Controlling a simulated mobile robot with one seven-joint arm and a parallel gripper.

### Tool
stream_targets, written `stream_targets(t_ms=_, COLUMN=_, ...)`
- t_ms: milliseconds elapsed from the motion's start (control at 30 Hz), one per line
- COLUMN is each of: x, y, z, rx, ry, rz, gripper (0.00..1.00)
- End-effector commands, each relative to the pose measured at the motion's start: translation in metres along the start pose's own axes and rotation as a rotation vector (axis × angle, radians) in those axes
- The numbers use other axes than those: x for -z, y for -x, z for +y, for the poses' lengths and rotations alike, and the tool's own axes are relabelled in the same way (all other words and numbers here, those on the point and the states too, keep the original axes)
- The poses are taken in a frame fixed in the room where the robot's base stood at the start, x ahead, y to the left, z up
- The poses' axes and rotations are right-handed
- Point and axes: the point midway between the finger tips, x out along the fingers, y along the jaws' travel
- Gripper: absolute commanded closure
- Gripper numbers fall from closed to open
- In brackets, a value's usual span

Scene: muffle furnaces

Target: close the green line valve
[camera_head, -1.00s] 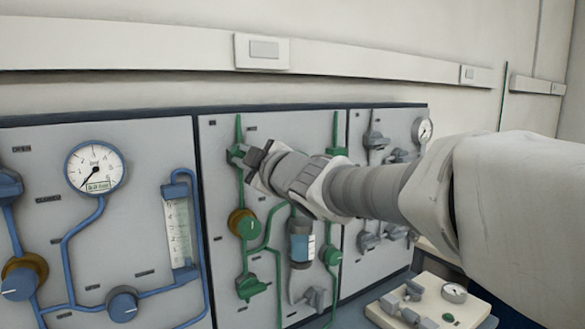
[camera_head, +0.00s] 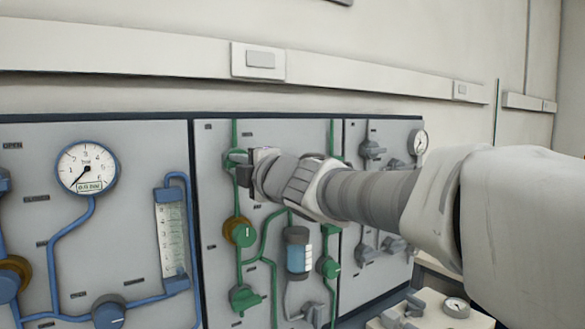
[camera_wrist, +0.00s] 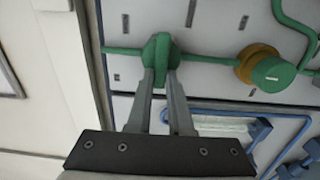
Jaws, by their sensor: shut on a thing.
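The green line valve (camera_head: 232,157) sits on the upper left of the middle panel, on a vertical green pipe. My gripper (camera_head: 246,166) reaches it from the right and covers part of it in the head view. In the wrist view, the two grey fingers of my gripper (camera_wrist: 160,75) are shut on the green valve (camera_wrist: 157,48), one on each side of its green handle.
A green knob with a brass collar (camera_head: 241,231) lies below the valve. A lower green valve (camera_head: 244,298) and a blue-filled cylinder (camera_head: 299,250) are nearby. A left panel holds a round gauge (camera_head: 87,167) and blue pipes. My arm crosses the right panel.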

Motion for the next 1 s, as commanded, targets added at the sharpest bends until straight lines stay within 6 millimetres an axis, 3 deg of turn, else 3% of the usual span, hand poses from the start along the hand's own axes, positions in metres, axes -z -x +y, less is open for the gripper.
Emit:
stream_targets(t_ms=433, x=-0.0003, y=0.0, z=-0.0005, rx=0.001, ry=0.012, rz=-0.001, gripper=1.0)
stream_targets(t_ms=467, x=-0.0003, y=0.0, z=-0.0005, rx=0.001, ry=0.012, rz=-0.001, gripper=0.78)
stream_targets(t_ms=600, x=-0.0003, y=0.0, z=-0.0005, rx=0.001, ry=0.011, rz=0.0, gripper=0.53)
stream_targets(t_ms=1000, x=-0.0002, y=0.005, z=0.0008, rx=0.0, ry=0.01, rz=0.0, gripper=0.51)
